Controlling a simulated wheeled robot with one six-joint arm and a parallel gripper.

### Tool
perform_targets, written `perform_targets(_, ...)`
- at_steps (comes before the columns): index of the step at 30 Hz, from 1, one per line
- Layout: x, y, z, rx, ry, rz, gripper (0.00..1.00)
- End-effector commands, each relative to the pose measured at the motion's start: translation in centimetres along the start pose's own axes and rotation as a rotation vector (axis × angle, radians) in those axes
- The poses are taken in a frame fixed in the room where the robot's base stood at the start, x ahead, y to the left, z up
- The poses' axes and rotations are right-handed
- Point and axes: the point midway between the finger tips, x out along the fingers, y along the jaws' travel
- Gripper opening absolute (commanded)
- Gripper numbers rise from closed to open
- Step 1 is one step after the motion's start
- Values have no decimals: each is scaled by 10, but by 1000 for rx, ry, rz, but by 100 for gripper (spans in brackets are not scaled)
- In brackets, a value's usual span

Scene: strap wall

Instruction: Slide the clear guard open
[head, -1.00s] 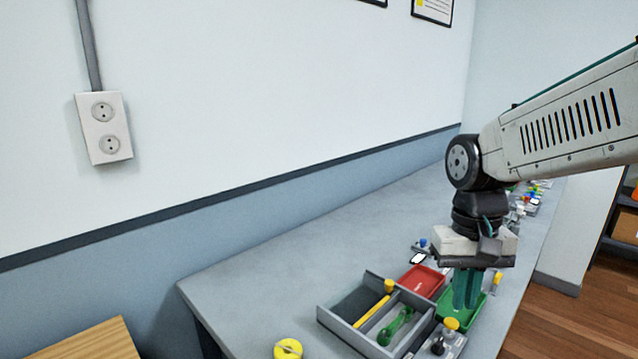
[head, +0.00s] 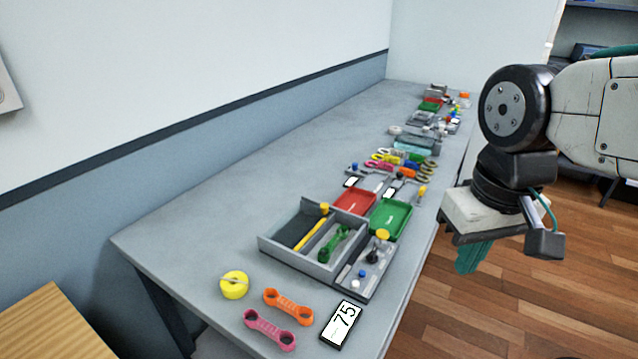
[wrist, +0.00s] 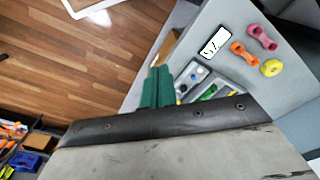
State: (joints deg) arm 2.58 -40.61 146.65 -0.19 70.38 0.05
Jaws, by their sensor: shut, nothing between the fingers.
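I cannot make out a clear guard for certain. A pale teal, see-through-looking block (head: 414,147) sits far along the bench, too small to tell if it is the guard. My gripper (head: 468,262) has teal fingers pointing down, held in the air off the bench's right edge, over the floor. It is shut and empty. In the wrist view the shut fingers (wrist: 157,86) show beside the near end of the bench, apart from the things on it.
The grey bench (head: 220,215) runs away along the wall. A grey divided tray (head: 290,258), red tray (head: 354,202), green tray (head: 390,217), yellow disc (head: 234,285), orange link (head: 288,305), pink link (head: 270,331) and "75" display (head: 342,323) lie near. The bench's left side is bare.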

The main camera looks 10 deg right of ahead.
Motion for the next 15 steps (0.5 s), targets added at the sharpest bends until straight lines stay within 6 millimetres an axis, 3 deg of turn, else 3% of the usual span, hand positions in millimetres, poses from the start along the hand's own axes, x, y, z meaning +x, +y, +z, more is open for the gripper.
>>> perform_targets(8,40,-5,-38,271,-198,-173,0)
perform_targets(15,76,-18,-96,723,-321,-410,0)
